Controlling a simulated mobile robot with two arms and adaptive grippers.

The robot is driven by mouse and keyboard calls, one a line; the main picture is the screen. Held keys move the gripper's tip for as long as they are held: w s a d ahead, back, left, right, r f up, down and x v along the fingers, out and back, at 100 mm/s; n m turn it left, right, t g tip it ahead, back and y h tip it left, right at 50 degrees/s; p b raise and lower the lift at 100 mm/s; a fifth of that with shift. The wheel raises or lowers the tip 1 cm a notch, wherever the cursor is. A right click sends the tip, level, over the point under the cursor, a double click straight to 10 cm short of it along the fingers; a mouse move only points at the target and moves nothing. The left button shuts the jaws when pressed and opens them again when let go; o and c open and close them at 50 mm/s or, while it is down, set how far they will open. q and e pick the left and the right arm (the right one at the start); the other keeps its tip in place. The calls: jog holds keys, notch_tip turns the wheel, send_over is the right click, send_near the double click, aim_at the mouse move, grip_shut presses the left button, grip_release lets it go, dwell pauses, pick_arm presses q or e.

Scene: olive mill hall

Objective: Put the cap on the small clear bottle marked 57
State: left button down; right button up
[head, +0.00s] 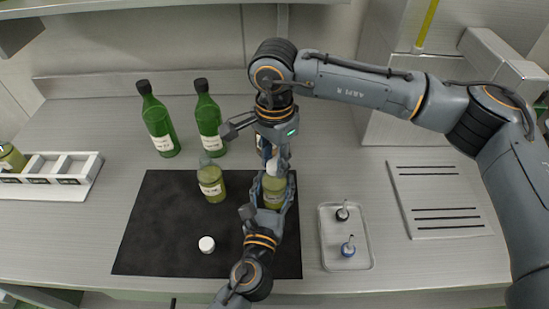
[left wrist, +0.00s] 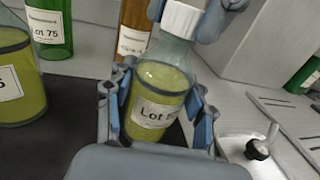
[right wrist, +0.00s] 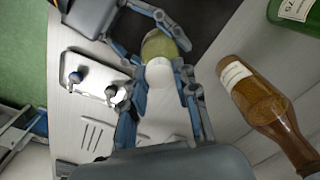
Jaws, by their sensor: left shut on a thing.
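The small clear bottle (left wrist: 160,85) holds yellow-green oil; its label reads "Lot" and a partly hidden number. My left gripper (head: 272,190) is shut around its body over the dark mat. A white cap (left wrist: 182,18) sits at the top of its neck; whether it is threaded on cannot be told. The cap also shows in the right wrist view (right wrist: 160,72). My right gripper (right wrist: 164,88) points down, its fingers on both sides of the cap. Whether they press on it is unclear.
A similar bottle (head: 211,184) without a white cap stands on the dark mat (head: 150,225). A loose white cap (head: 207,244) lies near the mat's front. Green bottles (head: 158,125) and a brown bottle (right wrist: 262,100) stand behind. A tray (head: 335,225) with two pourers is at right.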

jog(key=m, duration=0.6)
grip_shut()
jog(key=m, duration=0.6)
jog(key=o, duration=1.1)
grip_release()
jog(key=shift+o, duration=0.2)
notch_tip(320, 180, up, 12)
pick_arm(q)
jog(key=shift+c, duration=2.1)
grip_release()
